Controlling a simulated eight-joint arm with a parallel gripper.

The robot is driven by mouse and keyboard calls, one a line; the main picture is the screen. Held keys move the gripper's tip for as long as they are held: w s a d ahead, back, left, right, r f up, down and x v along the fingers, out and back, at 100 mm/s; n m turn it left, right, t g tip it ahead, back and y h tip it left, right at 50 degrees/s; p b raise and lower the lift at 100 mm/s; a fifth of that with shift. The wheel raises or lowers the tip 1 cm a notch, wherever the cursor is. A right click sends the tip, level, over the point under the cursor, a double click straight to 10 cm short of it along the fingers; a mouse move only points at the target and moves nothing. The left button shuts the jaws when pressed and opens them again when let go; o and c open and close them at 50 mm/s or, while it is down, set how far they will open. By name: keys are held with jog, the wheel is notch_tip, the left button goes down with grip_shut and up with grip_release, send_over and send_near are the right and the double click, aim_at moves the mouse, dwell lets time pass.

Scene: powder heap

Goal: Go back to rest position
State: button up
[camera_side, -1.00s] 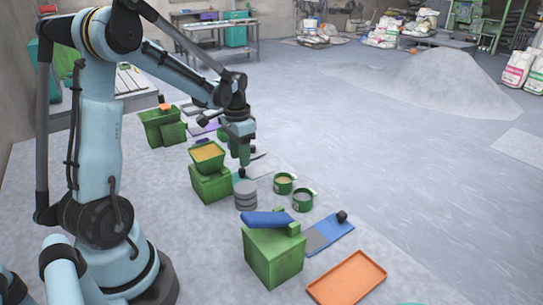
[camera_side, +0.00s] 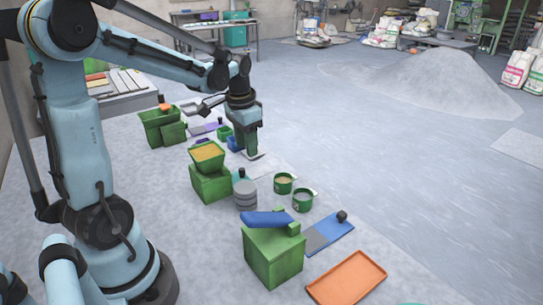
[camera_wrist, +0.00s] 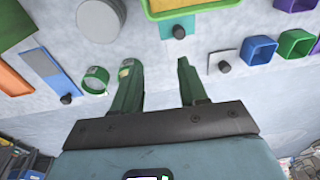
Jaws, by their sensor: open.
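My gripper (camera_side: 250,152) hangs from the blue arm, pointing down over the floor on the far side of the row of green boxes in the side view. In the wrist view my gripper (camera_wrist: 155,70) shows its two green fingers well apart with nothing between them. The gripper is open and empty. No rest mark or stand can be made out in either view.
Green boxes, one with a yellow-filled tray (camera_side: 208,152), stand nearby. A grey stack of discs (camera_side: 245,195), green cups (camera_side: 284,183), a blue-topped green box (camera_side: 272,255) and an orange tray (camera_side: 347,277) lie nearer. Open floor (camera_side: 400,180) spreads right; a grey heap (camera_side: 445,80) lies far back.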

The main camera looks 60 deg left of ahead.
jog(key=s+d+r+t, duration=0.1)
jog(key=s+d+t, duration=0.1)
jog(key=d, duration=0.6)
jog(key=s+d+r+t, duration=0.1)
jog(key=s+d+t, duration=0.2)
jog(key=d, duration=0.5)
jog(key=shift+s+r+t, duration=0.25)
jog(key=shift+r+t, duration=0.1)
jog(key=shift+t, duration=0.25)
